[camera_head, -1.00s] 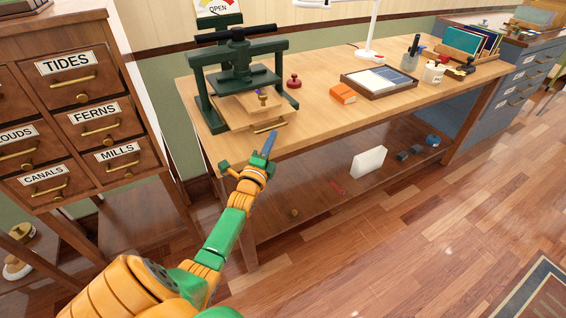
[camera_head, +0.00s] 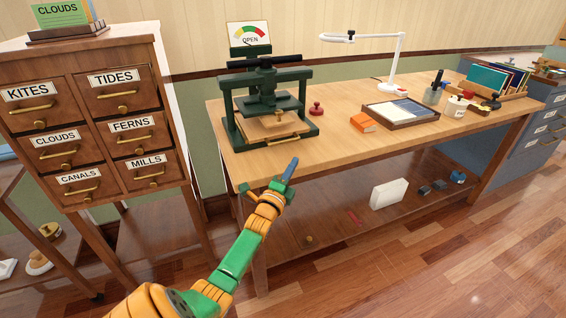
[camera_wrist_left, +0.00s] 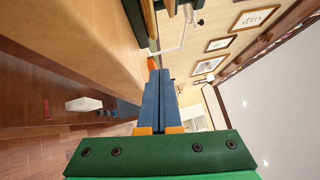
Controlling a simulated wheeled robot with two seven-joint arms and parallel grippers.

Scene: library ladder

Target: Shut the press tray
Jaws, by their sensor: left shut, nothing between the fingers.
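The dark green press (camera_head: 262,100) stands on the near left end of the wooden table. Its light wooden tray (camera_head: 268,129) lies low between the posts, with a brass handle (camera_head: 283,140) on its front edge. The tray front is near the front of the press base; I cannot tell whether a small gap remains. A small block with a knob on the tray is partly under the platen. My left gripper (camera_head: 291,166) is shut and empty, in front of and below the handle, apart from it. Its blue fingers (camera_wrist_left: 160,85) lie together in the left wrist view. My right gripper is out of view.
A dial sign (camera_head: 249,37) marked "OPEN" stands behind the press. A red stamp (camera_head: 317,108), an orange box (camera_head: 364,122) and a framed tray (camera_head: 400,113) stand to the right. A drawer cabinet (camera_head: 95,120) is on the left. The table's front edge is beside my gripper.

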